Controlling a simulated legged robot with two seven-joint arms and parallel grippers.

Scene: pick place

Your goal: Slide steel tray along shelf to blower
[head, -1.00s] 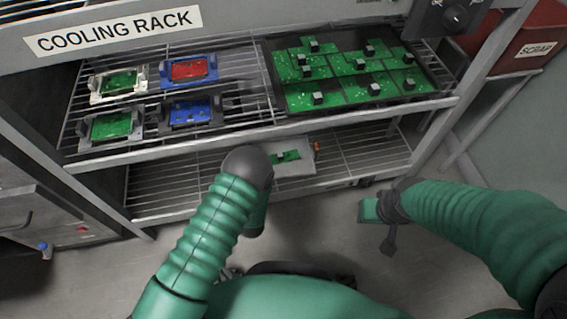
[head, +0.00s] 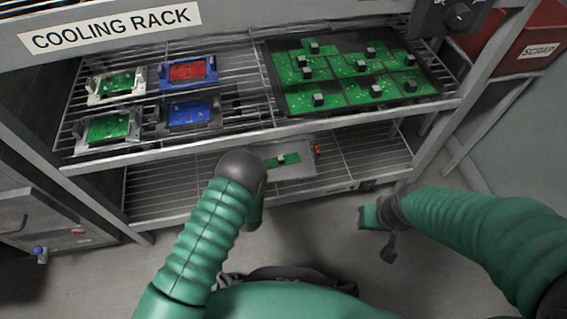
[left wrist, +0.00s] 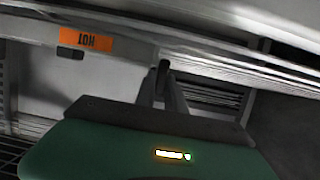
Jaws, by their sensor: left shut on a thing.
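The steel tray (head: 297,165) lies on the wire lower shelf of the rack, with a small green board (head: 280,160) on it. My left arm reaches to the tray's left end, and its dark round wrist hides the fingers and part of the tray in the head view. In the left wrist view my left gripper (left wrist: 163,72) is shut, with its fingertips at a pale metal edge. My right gripper (head: 374,215) hangs away from the rack at the right; its finger opening is unclear. I cannot make out the blower for certain.
The upper shelf (head: 262,131) holds several board fixtures (head: 115,85) and a dark tray (head: 436,95) of green boards. A red scrap bin (head: 500,45) stands at the right. An orange HOT label (left wrist: 86,39) shows in the left wrist view. The lower shelf right of the tray is clear.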

